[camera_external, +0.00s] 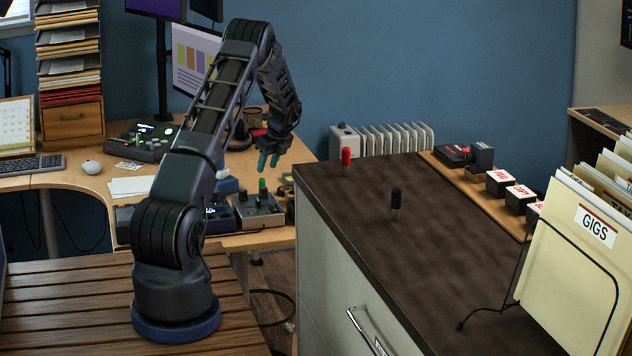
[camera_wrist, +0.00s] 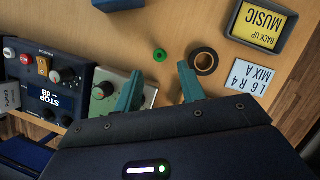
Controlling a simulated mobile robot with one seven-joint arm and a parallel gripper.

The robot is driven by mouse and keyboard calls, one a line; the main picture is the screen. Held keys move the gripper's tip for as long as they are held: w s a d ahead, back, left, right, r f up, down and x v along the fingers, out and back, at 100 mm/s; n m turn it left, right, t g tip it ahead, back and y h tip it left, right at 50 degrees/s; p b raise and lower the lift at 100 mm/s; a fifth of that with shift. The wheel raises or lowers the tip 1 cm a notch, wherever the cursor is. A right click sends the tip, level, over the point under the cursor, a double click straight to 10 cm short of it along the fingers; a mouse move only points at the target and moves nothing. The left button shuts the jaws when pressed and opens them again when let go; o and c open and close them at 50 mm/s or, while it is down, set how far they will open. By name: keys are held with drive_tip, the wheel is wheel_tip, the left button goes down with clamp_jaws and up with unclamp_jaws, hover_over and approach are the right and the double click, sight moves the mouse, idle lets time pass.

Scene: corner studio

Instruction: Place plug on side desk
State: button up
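A green plug (camera_external: 262,186) stands upright at the side desk (camera_external: 88,184), by a grey box with knobs. In the wrist view the green plug (camera_wrist: 160,55) shows from above as a small green ring on bare wood, just beyond my fingertips and apart from the box. My gripper (camera_external: 268,161) is above it, teal fingers pointing down. In the wrist view my gripper (camera_wrist: 160,77) is open with nothing between its fingers. A red plug (camera_external: 346,158) and a black plug (camera_external: 396,200) stand upright on the dark cabinet top (camera_external: 450,290).
The grey knob box (camera_wrist: 112,100), a blue device (camera_wrist: 48,82), a tape roll (camera_wrist: 204,61), a labelled card (camera_wrist: 249,78) and a tray with a yellow label (camera_wrist: 258,25) surround that spot. A file holder (camera_external: 572,270) stands at the right of the cabinet.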

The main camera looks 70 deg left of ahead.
drive_tip(key=v, duration=0.6)
drive_tip(key=shift+r, duration=0.15)
drive_tip(key=shift+w+d, duration=0.15)
